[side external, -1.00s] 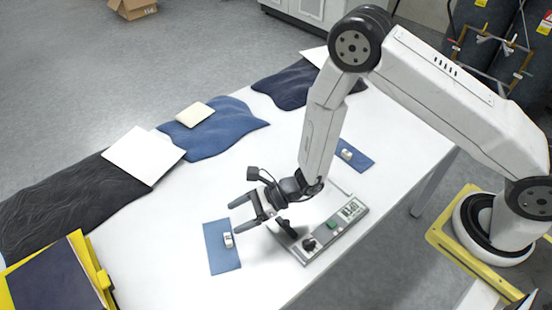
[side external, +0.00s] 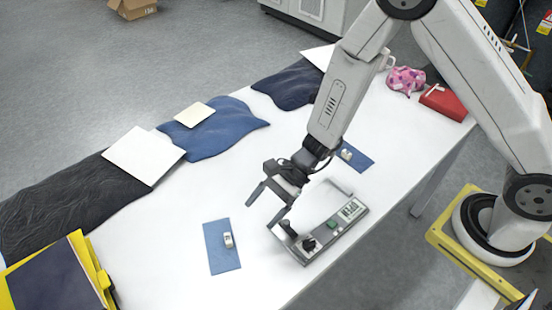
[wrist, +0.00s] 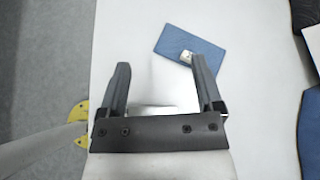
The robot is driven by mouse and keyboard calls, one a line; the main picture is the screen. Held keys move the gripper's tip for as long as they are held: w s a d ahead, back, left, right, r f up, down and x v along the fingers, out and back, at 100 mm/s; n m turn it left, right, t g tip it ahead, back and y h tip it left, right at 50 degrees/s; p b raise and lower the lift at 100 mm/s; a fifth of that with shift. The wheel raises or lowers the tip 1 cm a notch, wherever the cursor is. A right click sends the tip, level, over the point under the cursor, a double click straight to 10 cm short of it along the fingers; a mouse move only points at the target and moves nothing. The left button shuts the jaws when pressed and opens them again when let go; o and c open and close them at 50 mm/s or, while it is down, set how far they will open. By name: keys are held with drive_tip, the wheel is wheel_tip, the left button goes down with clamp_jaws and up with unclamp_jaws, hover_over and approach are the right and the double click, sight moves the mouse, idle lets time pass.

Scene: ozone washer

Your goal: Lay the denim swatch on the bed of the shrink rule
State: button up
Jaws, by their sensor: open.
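A blue denim swatch (side external: 222,252) lies flat on the white table at the left, with a small white block (side external: 228,240) on it. It also shows in the wrist view (wrist: 212,40), beyond my fingers. A second blue swatch (side external: 361,163) lies farther right, partly behind my arm, with a small pale block on it. A long grey instrument (side external: 318,247) with a dark knob and a green part, which looks like the shrink rule, lies between the swatches. My gripper (side external: 267,206) is open and empty, above the table between the left swatch and the instrument.
Black, blue and navy cloths line the far table edge, with pale sheets (side external: 143,155) on them. A yellow-framed dark panel (side external: 55,275) stands at lower left. A pink patterned bundle (side external: 406,80) and a red box (side external: 446,101) are at the right end.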

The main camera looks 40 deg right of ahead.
drive_tip(key=s+d+r+n+h, duration=0.2)
drive_tip(key=d+r+n+h, duration=0.1)
drive_tip(key=d+n, duration=0.2)
drive_tip(key=s+d+r+n+t+h, duration=0.1)
drive_tip(key=d+r+n+h, duration=0.3)
drive_tip(key=d, duration=0.6)
drive_tip(key=s+d+r+n+t+h, duration=0.1)
drive_tip(key=s+d+r+n+h, duration=0.1)
drive_tip(key=d+r+n+h, duration=0.2)
drive_tip(key=shift+s+d+n, duration=0.4)
drive_tip(key=shift+d+n, duration=1)
drive_tip(key=shift+d, duration=0.5)
drive_tip(key=shift+c, duration=1.2)
